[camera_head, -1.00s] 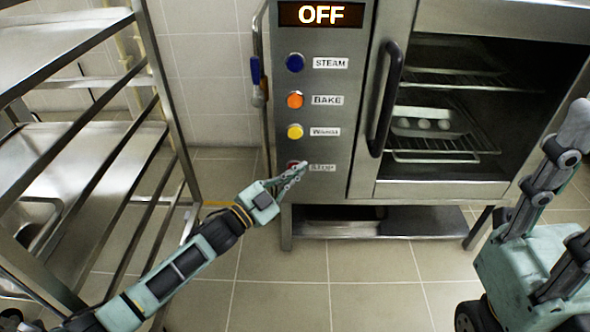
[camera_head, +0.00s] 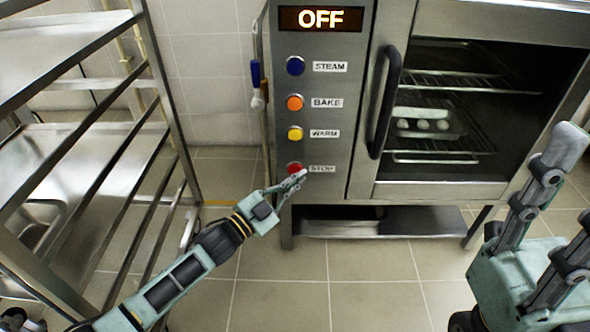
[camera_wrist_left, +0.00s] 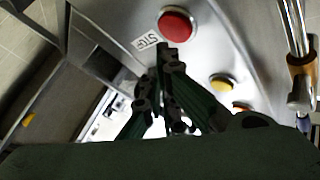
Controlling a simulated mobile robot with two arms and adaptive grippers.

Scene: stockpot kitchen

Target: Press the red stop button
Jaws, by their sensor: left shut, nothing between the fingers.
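The red stop button (camera_head: 295,168) is the lowest of the buttons on the oven's steel control panel, left of its STOP label (camera_head: 321,169). It also shows in the left wrist view (camera_wrist_left: 176,25), uncovered. My left gripper (camera_head: 302,176) is shut and empty, its fingertips just below and right of the red button in the head view. In the left wrist view its fingertips (camera_wrist_left: 165,48) lie close beside the button, near the label. Whether they touch the panel I cannot tell. The display (camera_head: 320,18) reads OFF.
Above the red button are a yellow WARM button (camera_head: 295,133), an orange BAKE button (camera_head: 295,102) and a blue STEAM button (camera_head: 295,66). The oven door handle (camera_head: 386,100) stands to their right. A steel rack (camera_head: 160,75) stands on the left.

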